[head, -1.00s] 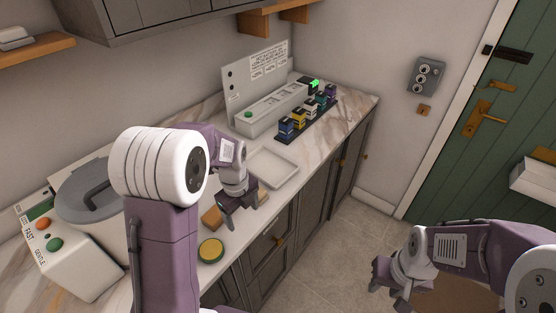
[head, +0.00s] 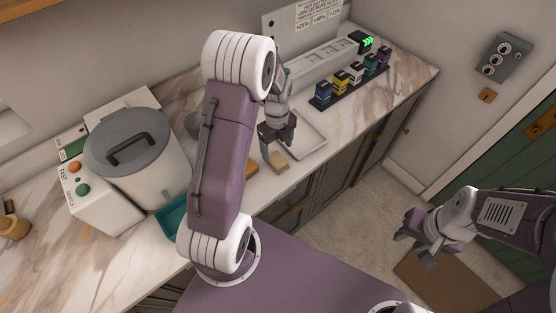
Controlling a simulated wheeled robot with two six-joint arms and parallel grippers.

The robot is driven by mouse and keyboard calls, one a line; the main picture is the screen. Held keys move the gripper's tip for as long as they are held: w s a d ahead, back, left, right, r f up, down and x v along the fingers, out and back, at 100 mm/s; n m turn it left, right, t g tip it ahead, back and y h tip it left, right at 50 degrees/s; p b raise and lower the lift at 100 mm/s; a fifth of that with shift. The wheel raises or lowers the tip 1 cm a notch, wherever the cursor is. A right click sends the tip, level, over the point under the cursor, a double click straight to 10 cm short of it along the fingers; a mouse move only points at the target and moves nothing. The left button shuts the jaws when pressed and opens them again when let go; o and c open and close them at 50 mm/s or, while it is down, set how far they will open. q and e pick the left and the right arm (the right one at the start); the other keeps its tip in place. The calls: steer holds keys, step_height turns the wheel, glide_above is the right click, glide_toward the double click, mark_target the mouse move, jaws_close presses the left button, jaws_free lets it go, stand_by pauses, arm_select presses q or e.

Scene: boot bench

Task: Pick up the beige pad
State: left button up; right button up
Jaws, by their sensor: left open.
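The beige pad (head: 279,162) lies on the marble counter near its front edge, in the head view. My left gripper (head: 277,148) is open just behind and above the pad, with its fingers pointing down. The gripper looks empty, and I cannot tell whether a finger touches the pad. My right gripper (head: 416,246) hangs over the floor at the right, its fingers apart and empty.
A brown block (head: 252,168) lies left of the pad, partly behind my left arm. A pale tray (head: 312,143) sits right of the pad. A grey-lidded pot (head: 135,150) stands left. Several small coloured boxes (head: 341,84) stand on a dark rack farther back.

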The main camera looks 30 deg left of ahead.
mark_target(278, 158)
arm_select(q)
steer(key=shift+w+f, duration=0.4)
steer(key=shift+f, duration=0.4)
steer(key=shift+s+f, duration=0.15)
steer(key=shift+f, duration=0.05)
steer(key=f, duration=0.2)
steer(key=s+f+p, duration=0.1)
steer(key=shift+d+f, duration=0.15)
steer(key=shift+f, duration=0.25)
steer(key=shift+w+f+p, duration=0.15)
steer(key=shift+f+p, duration=0.15)
steer(key=shift+f, duration=0.05)
steer(key=shift+w+f, duration=0.1)
steer(key=shift+w, duration=0.1)
steer(key=shift+s, duration=0.15)
steer(key=c, duration=1.4)
steer(key=shift+c, duration=0.3)
arm_select(e)
steer(key=shift+w+r, duration=0.15)
steer(key=shift+r, duration=0.7)
